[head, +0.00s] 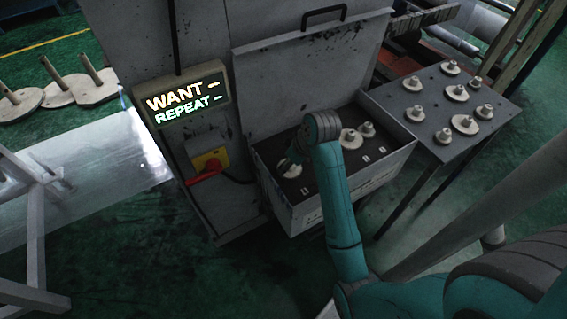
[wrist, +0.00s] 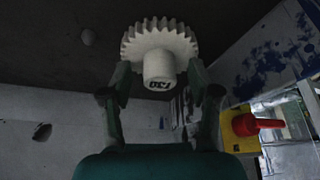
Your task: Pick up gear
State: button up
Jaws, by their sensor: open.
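A pale gear (head: 289,170) lies at the left end of the open grey box (head: 300,215). It also shows in the wrist view (wrist: 150,42), with a toothed rim and a short round hub (wrist: 158,66) bearing dark characters that I cannot read surely. My gripper (wrist: 160,80) is open, with one finger on each side of the hub. A clear gap to the fingers is hard to judge. In the head view my gripper (head: 293,152) is over this gear and partly hides it. Two more gears, one (head: 350,139) and another (head: 366,130), sit further right in the box.
A raised lid (head: 300,75) stands behind the box. A table (head: 428,135) at right holds several gears. A lit sign (head: 185,98) reads "WANT" and "REPEAT". Below it, a red handle (head: 207,172) on a yellow switch juts out left of the box.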

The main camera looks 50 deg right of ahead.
grip_shut()
dwell(0.3)
